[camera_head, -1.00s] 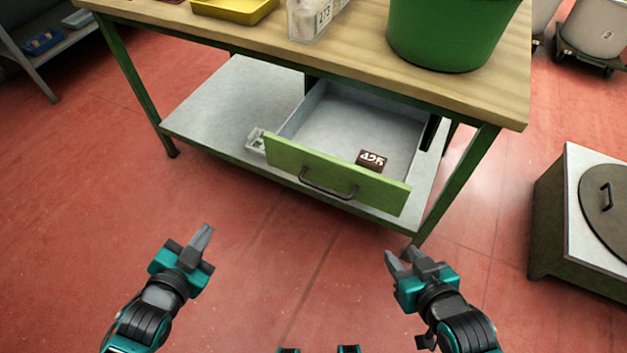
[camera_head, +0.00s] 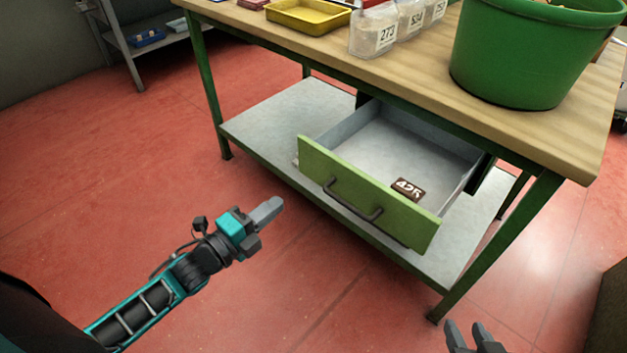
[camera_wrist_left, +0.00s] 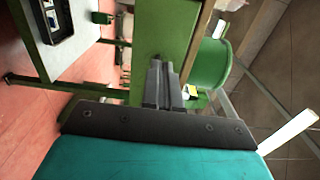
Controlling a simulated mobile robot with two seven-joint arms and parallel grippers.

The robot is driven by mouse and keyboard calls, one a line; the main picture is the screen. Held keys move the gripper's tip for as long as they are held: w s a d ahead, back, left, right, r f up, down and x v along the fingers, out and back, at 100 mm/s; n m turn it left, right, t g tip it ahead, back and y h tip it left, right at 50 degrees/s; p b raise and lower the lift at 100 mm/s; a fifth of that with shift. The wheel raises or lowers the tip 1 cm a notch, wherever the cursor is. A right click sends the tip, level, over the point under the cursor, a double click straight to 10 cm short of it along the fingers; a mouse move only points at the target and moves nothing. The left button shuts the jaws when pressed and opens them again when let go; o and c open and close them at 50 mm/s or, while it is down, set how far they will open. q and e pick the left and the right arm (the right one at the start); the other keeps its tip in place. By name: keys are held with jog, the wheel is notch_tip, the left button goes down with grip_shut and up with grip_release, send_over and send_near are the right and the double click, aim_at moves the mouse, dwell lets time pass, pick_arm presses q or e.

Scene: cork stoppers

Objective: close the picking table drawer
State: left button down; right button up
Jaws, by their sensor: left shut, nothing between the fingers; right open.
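The picking table (camera_head: 400,75) has a wooden top and green legs. The green drawer front (camera_head: 320,163) has a dark bar handle (camera_head: 352,200). My left gripper (camera_head: 268,210) is shut and empty, in front of and left of the drawer front, apart from it. Its closed fingers (camera_wrist_left: 164,84) also show in the left wrist view, with a green panel beyond them. My right gripper (camera_head: 465,338) is open and empty at the bottom edge, partly cut off.
On the table top stand a green bucket (camera_head: 520,60), clear labelled containers (camera_head: 375,38) and a yellow tray (camera_head: 308,16). A grey lower shelf (camera_head: 262,120) lies under the drawer. A shelf rack (camera_head: 150,45) stands at back left. The red floor before the table is clear.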

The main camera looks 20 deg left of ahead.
aim_at(320, 171)
pick_arm(q)
jog(key=b+x, duration=0.1)
jog(key=x, duration=1)
jog(key=shift+w+b, duration=0.15)
jog(key=shift+b, duration=0.2)
pick_arm(e)
notch_tip(320, 171, down, 2)
jog(key=shift+s+f, duration=0.1)
jog(key=shift+d, duration=0.1)
